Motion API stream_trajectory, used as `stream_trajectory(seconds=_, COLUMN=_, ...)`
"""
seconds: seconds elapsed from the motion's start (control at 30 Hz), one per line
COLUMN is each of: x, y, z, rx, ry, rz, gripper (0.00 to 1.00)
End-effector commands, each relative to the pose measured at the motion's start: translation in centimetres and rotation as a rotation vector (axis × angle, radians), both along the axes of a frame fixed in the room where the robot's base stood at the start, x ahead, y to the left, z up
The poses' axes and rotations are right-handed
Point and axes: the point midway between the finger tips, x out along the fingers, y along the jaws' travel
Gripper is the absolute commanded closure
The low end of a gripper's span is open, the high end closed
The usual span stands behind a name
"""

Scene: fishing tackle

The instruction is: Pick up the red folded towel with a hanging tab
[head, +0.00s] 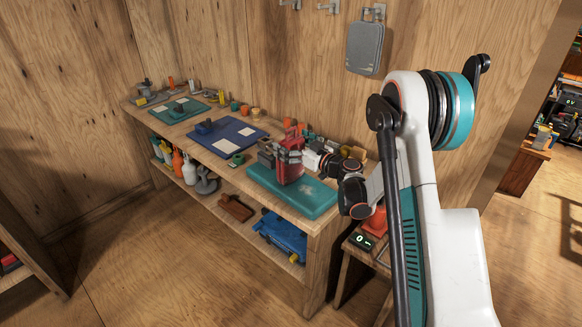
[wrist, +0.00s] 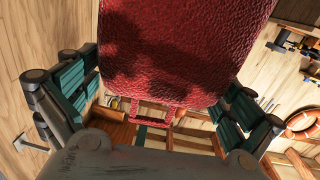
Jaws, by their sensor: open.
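The red folded towel (head: 289,163) stands upright at the near end of the workbench, over a teal mat (head: 318,204). In the wrist view the towel (wrist: 180,50) fills the upper middle, textured and dark red, with its tab (wrist: 152,121) hanging below as a red loop. My gripper (head: 303,157) is at the towel, coming from the right. In the wrist view my gripper (wrist: 165,82) is open, with one teal-padded finger on each side of the towel. Whether either pad touches it I cannot tell.
A blue mat (head: 227,137) and a green mat (head: 180,111) lie farther along the bench (head: 208,152). Small boxes and tools line its back against the wooden wall. A blue case (head: 283,236) sits on the lower shelf. The floor in front is clear.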

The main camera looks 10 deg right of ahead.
Motion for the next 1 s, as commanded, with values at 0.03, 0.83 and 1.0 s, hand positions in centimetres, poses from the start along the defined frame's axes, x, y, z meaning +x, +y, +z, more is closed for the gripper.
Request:
stream_trajectory(seconds=0.03, x=0.0, y=0.0, z=0.0, rx=0.0, ry=0.0, rz=0.0, gripper=0.0)
stream_trajectory(seconds=0.83, x=-0.1, y=0.0, z=1.0, rx=0.0, ry=0.0, rz=-0.001, gripper=0.53)
stream_trajectory(seconds=1.0, x=0.0, y=-0.1, z=3.4, rx=0.0, ry=0.0, rz=-0.001, gripper=0.53)
